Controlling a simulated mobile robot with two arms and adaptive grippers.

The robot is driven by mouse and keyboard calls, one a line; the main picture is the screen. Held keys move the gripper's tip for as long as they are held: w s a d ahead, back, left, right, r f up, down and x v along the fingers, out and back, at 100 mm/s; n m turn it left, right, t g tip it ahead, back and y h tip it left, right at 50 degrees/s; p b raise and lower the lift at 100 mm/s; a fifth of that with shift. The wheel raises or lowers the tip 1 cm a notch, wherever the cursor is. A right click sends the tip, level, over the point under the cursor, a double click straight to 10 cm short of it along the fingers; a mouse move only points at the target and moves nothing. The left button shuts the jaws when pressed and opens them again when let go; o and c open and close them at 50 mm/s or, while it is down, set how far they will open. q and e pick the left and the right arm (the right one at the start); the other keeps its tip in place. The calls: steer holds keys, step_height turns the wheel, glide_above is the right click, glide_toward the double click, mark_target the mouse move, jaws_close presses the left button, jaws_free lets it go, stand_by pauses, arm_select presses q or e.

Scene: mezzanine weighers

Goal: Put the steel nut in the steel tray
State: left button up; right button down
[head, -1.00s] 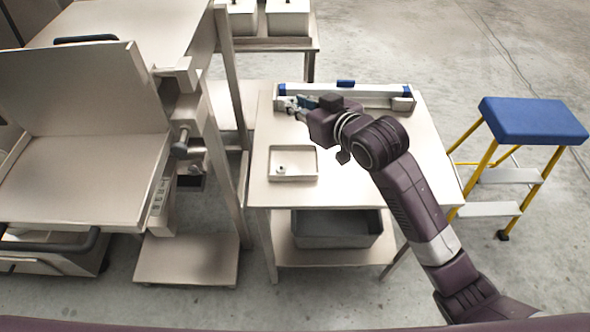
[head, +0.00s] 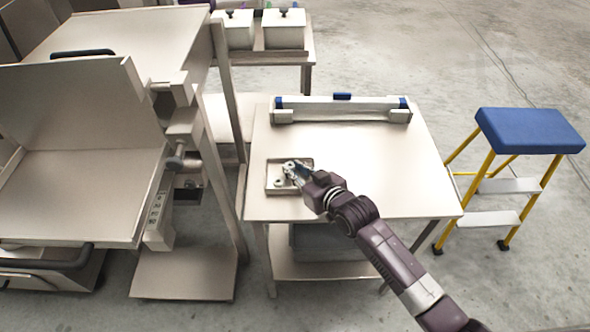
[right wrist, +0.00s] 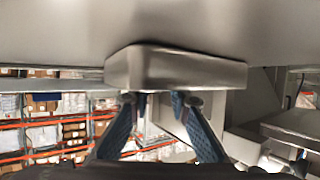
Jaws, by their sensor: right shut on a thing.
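The steel tray (head: 268,178) is a shallow rectangular tray on the front left of the pale table. A small pale round piece (head: 280,183) lies inside it. My right gripper (head: 292,172) is over the tray, its fingers shut on a small pale thing, apparently the steel nut (head: 289,166). Whether the nut touches the tray floor is unclear. In the right wrist view, the two blue-padded fingers (right wrist: 163,103) stand below a metal, box-like shape (right wrist: 175,68); the nut is not clearly visible there. My left gripper is not in view.
A long white bar with blue ends (head: 340,110) lies along the back of the table (head: 390,165). A blue-topped step stool (head: 530,130) stands at right, and a large pale machine (head: 80,190) at left. The middle and right of the table are clear.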

steer(key=shift+f, duration=0.2)
steer(key=shift+f, duration=0.4)
steer(key=c, duration=2.2)
jaws_free()
steer(key=shift+s, duration=0.1)
steer(key=shift+o, duration=0.6)
steer(key=shift+f, duration=0.15)
steer(key=shift+s, duration=0.1)
steer(key=shift+r, duration=0.4)
steer(key=v, duration=1.2)
steer(key=shift+r, duration=0.2)
steer(key=shift+w+a, duration=0.1)
steer(key=shift+w, duration=0.1)
